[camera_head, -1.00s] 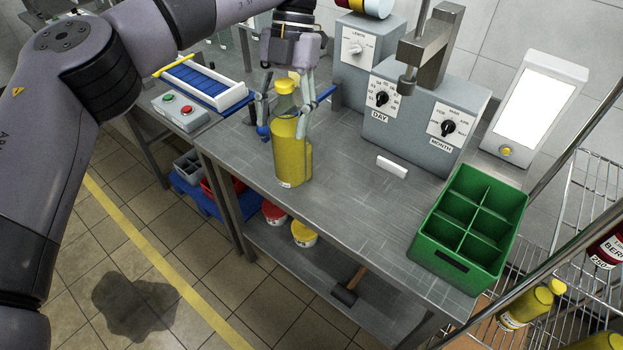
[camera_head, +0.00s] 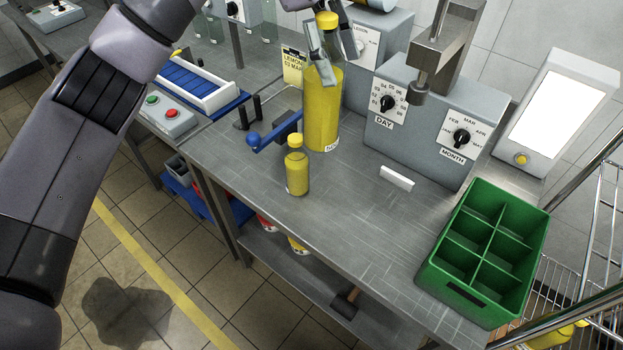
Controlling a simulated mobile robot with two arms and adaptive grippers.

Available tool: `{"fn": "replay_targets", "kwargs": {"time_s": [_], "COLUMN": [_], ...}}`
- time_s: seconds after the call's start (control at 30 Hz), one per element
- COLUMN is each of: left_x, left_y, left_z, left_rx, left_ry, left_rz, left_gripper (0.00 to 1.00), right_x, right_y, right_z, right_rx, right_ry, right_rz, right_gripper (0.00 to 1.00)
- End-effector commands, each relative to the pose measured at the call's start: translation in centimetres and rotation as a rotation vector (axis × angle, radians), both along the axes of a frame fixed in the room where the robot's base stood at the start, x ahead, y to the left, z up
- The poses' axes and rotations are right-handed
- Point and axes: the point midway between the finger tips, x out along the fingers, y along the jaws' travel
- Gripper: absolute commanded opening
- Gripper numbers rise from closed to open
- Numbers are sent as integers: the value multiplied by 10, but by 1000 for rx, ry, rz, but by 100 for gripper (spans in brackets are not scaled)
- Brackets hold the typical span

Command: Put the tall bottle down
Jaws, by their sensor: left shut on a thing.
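The tall bottle (camera_head: 323,105), yellow with a yellow cap, is upright in the camera_head view. It is at the back of the steel table (camera_head: 340,215), left of the grey date machine. My left gripper (camera_head: 327,42) comes from above and is shut on its upper part, just below the cap. The bottle's base is at or very near the table top; I cannot tell whether it touches. A small yellow bottle (camera_head: 297,172) stands upright in front of it, nearer the table's front edge. My right gripper is not in view.
A blue lever (camera_head: 268,138) sticks out left of the bottles. The date machine (camera_head: 425,130) with two dials stands right, near a white block (camera_head: 397,178). A green divided crate (camera_head: 482,252) is at the right end. The table's front middle is clear.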

Motion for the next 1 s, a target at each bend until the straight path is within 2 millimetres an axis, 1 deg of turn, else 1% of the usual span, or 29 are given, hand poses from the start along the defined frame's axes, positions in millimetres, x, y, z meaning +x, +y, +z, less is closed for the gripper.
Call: {"fn": "replay_targets", "kwargs": {"time_s": [0.07, 0.17, 0.4, 0.47, 0.6, 0.73, 0.83, 1.0], "left_x": [-1, -1, -2, -2, -2, -2, -1, -1], "left_y": [-1, -1, -1, -1, -1, -1, -1, -1], "left_z": [-5, -24, -81, -95, -125, -144, -151, -161], "left_rx": [-1, -2, -2, -1, -2, -2, -2, -2], "left_ry": [0, 3, 4, 4, 3, 1, 0, 0], "left_rz": [12, 14, 13, 15, 14, 13, 13, 12], "left_gripper": [0, 0, 0, 0, 0, 0, 0, 0], "right_x": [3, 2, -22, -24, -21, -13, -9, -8], "right_y": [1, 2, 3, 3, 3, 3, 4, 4], "right_z": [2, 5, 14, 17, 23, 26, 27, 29], "right_rx": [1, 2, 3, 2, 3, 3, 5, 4], "right_ry": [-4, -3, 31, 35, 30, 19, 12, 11], "right_rz": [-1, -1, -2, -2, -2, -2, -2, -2], "right_gripper": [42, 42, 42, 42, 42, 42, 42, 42]}}
